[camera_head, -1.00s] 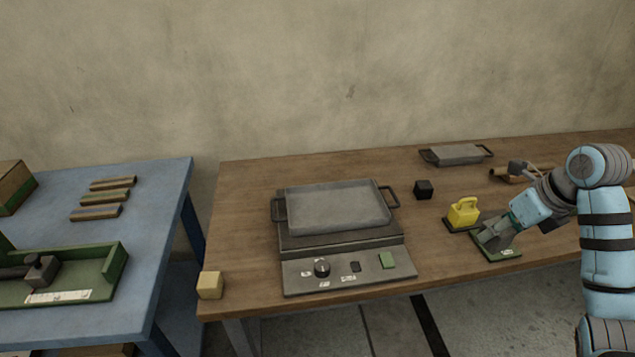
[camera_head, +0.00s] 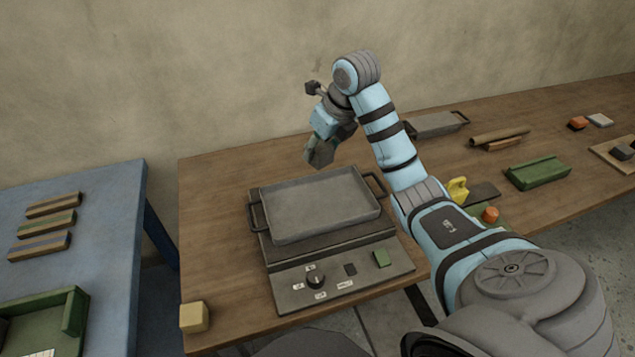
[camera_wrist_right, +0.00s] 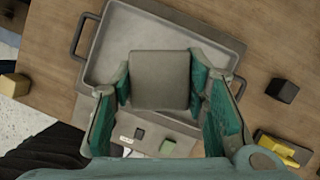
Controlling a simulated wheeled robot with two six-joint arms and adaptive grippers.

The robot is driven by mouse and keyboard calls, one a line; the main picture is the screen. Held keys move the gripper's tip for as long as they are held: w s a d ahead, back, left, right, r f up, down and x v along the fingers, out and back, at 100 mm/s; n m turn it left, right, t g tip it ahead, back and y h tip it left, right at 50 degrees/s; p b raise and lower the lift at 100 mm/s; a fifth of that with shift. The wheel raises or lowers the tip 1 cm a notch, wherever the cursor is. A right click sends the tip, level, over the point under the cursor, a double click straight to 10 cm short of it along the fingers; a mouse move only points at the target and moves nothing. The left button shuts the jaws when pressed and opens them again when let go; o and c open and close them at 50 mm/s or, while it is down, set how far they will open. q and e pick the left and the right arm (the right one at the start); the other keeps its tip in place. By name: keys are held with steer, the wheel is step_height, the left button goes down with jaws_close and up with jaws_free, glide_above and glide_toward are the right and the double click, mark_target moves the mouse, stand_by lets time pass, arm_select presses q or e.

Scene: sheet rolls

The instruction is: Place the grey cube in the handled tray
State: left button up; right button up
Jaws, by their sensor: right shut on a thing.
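The grey cube (camera_wrist_right: 160,80) is between the teal fingers of my right gripper (camera_wrist_right: 165,85), which is shut on it. In the head view the right gripper (camera_head: 320,150) hangs above the back edge of the handled tray (camera_head: 315,210); the cube is hard to tell from the fingers there. The tray is shallow, grey and empty as far as I see, with a dark handle at each end, and rests on a device with a knob. In the wrist view the cube covers the middle of the tray (camera_wrist_right: 110,45). My left gripper is not in view.
A tan cube (camera_head: 194,317) is at the table's front left corner. A second grey tray (camera_head: 437,123) and a green tray (camera_head: 538,172) lie further right. My right arm crosses the table.

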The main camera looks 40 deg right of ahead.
step_height(320, 180, down, 15)
steer(key=b, duration=0.3)
steer(key=shift+w+a+f, duration=0.1)
steer(key=shift+w+f, duration=0.05)
steer(key=shift+f, duration=0.05)
steer(key=shift+w+f, duration=0.1)
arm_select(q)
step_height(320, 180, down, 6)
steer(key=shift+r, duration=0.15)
arm_select(e)
steer(key=shift+f, duration=0.15)
steer(key=o, duration=1.2)
